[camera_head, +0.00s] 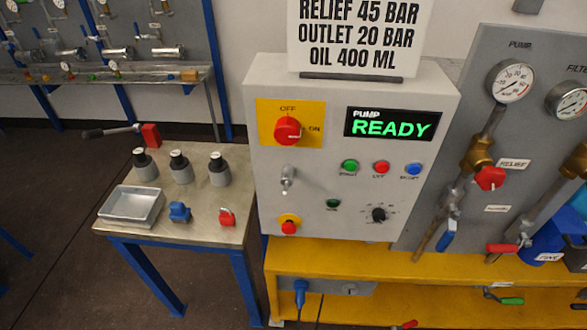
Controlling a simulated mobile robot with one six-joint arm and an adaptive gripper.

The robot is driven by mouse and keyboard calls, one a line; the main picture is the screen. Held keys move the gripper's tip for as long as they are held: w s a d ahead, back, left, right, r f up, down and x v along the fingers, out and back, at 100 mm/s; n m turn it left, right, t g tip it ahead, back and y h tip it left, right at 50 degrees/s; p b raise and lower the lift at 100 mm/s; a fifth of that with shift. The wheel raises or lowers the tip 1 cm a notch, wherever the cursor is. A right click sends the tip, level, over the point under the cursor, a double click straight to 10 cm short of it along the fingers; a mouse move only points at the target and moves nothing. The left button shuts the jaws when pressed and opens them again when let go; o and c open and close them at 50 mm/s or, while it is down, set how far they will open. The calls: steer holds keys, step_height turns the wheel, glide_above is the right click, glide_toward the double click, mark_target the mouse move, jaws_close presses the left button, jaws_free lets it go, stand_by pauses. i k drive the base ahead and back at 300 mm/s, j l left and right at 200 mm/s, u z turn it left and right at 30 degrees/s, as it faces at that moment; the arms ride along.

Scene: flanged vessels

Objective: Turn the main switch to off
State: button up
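The main switch (287,131) is a red rotary knob on a yellow plate (268,110) at the upper left of the grey control box (330,215). The plate reads OFF above the knob and ON to its right. The knob's exact pointing direction is too small to tell. My gripper is not in view.
A side table (140,232) at left holds a metal tray (131,205), grey-black bottles (181,167) and small valves. A panel with pipes, gauges (509,81) and valves stands at right. A yellow bench (350,262) supports the box. Space before the switch is clear.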

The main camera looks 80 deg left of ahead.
mark_target(287, 130)
steer(key=u, duration=2.45)
